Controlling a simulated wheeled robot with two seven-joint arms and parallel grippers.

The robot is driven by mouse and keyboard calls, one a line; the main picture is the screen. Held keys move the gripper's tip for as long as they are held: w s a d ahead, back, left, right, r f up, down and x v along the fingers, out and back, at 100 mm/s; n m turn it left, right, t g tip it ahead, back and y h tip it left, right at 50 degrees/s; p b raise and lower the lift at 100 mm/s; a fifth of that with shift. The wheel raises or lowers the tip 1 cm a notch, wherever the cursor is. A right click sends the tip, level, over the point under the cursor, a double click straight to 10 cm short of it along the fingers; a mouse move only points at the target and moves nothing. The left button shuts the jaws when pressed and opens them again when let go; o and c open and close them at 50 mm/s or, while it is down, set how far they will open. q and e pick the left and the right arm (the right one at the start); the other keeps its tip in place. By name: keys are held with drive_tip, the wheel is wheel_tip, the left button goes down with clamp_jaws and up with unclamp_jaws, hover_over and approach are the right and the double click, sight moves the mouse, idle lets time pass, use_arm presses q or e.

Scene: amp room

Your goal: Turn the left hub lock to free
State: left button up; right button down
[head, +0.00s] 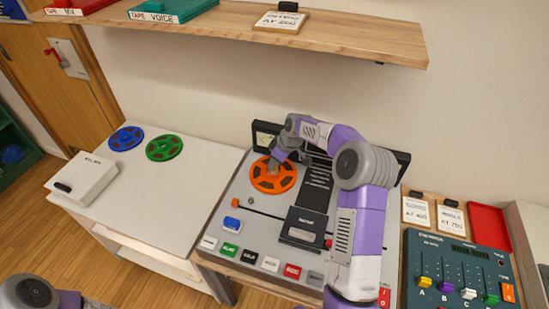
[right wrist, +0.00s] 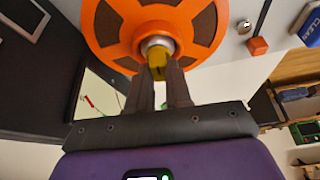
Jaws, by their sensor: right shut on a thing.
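An orange reel (head: 273,176) sits on the left spindle of the tape machine (head: 232,200); it also fills the top of the right wrist view (right wrist: 110,25). The left hub lock (right wrist: 158,62) is a yellow piece at the reel's centre, on a silver hub. My right gripper (right wrist: 163,75) is shut on the hub lock, with a finger on each side. In the head view my right gripper (head: 280,160) hides the hub, and the lock's setting cannot be read. Part of my left arm shows at the bottom left; its gripper is out of view.
A blue reel (head: 126,138) and a green reel (head: 164,148) lie on the white table at the left, with a white box (head: 85,178). A shelf (head: 330,38) hangs above the machine. A mixer (head: 455,270) stands at the right.

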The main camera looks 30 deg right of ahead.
drive_tip(key=shift+n, duration=0.6)
drive_tip(key=shift+g+p, duration=0.3)
drive_tip(key=shift+p, duration=0.05)
drive_tip(key=c, duration=1)
unclamp_jaws()
drive_tip(key=shift+c, duration=0.2)
drive_tip(key=shift+d, duration=0.1)
drive_tip(key=p+v, duration=0.1)
drive_tip(key=v, duration=0.6)
drive_tip(key=shift+r, duration=0.15)
drive_tip(key=shift+s+d, duration=0.1)
drive_tip(key=shift+s, duration=0.05)
